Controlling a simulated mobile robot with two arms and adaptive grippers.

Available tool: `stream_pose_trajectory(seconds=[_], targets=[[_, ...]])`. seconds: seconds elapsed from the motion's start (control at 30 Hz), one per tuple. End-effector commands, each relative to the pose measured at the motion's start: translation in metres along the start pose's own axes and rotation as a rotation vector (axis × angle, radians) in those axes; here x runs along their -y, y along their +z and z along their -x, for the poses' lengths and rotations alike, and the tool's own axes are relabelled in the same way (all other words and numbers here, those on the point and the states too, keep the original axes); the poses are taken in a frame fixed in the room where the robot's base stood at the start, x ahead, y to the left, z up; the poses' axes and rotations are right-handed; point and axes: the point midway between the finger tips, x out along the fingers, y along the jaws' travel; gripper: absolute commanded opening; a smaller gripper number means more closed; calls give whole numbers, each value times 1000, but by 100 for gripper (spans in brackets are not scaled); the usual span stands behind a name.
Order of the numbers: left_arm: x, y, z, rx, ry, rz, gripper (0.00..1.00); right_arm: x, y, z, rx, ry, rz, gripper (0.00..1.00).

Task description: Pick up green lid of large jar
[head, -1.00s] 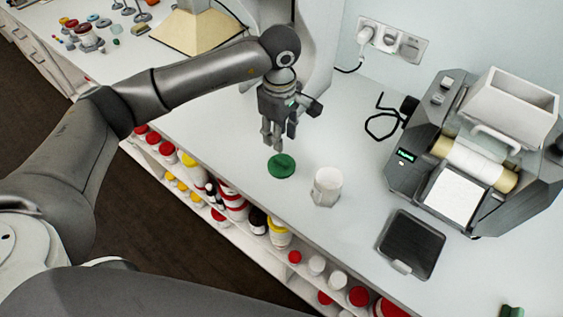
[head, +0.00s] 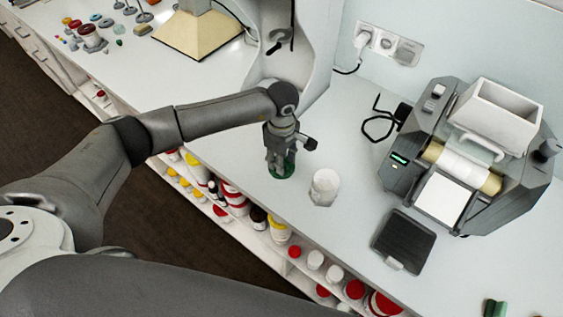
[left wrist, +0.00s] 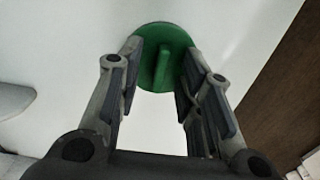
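The green lid (head: 282,171) lies on the white counter, partly hidden behind my left gripper in the head view. In the left wrist view the lid (left wrist: 163,40) is a round disc with a raised bar handle across its middle. My left gripper (head: 280,170) points down right at the lid. Its fingers (left wrist: 158,75) are open, one on each side of the handle, with gaps between them and the handle. My right gripper is not in view.
A grey mill machine (head: 465,150) stands to the right, with a dark tray (head: 404,240) in front. A black cable (head: 377,127) lies behind the jar. The counter's front edge (head: 228,175) is close to the lid, above shelves of jars.

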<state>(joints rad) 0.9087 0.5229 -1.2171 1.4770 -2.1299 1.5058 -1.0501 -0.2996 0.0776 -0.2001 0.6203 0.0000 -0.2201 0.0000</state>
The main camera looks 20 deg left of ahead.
Motion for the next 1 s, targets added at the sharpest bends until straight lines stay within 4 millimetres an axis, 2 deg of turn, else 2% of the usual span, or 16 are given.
stream_pose_trajectory(seconds=[0.1, 0.37, 0.77, 1.0], targets=[[0, 0, 0, 0, 0, 0, 33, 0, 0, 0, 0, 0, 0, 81], [0, 0, 0, 0, 0, 0, 0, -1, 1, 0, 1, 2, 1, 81], [0, 0, 2, 0, 0, 1, 0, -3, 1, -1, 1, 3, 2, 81], [-1, -1, 23, -1, 4, 1, 0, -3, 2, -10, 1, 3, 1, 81]])
